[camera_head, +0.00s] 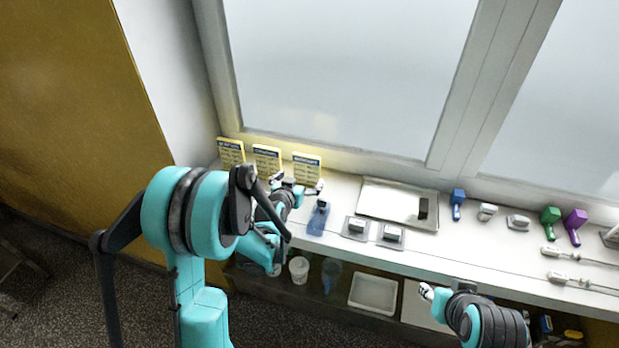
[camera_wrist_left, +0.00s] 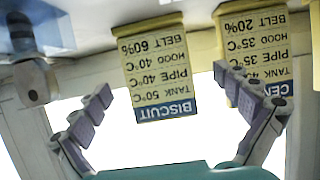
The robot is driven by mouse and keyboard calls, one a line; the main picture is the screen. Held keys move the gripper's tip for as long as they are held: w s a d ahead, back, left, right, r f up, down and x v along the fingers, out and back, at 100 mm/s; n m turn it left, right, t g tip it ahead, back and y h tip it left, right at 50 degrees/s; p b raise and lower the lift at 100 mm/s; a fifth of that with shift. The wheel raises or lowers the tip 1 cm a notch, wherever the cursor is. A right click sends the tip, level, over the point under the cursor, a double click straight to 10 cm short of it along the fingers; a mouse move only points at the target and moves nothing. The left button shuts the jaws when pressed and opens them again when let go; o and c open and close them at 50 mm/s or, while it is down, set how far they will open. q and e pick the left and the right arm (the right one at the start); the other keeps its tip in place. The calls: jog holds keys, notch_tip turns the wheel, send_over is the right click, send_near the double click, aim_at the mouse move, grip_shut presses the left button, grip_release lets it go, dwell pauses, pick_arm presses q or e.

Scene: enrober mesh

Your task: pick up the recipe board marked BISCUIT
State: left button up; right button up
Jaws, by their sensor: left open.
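The BISCUIT recipe board (camera_head: 307,166) is the rightmost of three yellow boards standing by the window at the back of the counter. In the left wrist view the BISCUIT board (camera_wrist_left: 160,75) appears upside down, with a dark blue title band, between my fingers. My left gripper (camera_head: 298,184) is open and empty, just in front of this board. Its fingers are spread to either side of the board in the wrist view; I see no contact. My right gripper (camera_head: 427,292) is low at the right, and its jaw state is unclear.
The middle board (camera_head: 267,158), starting "CEN", stands close beside the BISCUIT board, near one finger. The third board (camera_head: 231,153) is further left. A blue item (camera_head: 318,218) and a metal tray (camera_head: 385,204) lie to the right. The window frame is close behind.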

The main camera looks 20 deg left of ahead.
aim_at(306, 173)
pick_arm(q)
jog(key=x, duration=0.1)
jog(key=b+x, duration=0.1)
jog(key=x, duration=0.2)
jog(key=shift+w+d+f+b, duration=0.1)
jog(key=shift+w+d+b, duration=0.15)
jog(key=shift+d+b, duration=0.05)
jog(key=shift+w+f, duration=0.1)
jog(key=shift+w, duration=0.25)
jog(key=shift+s, duration=0.1)
jog(key=c, duration=1.4)
jog(key=shift+o, duration=0.2)
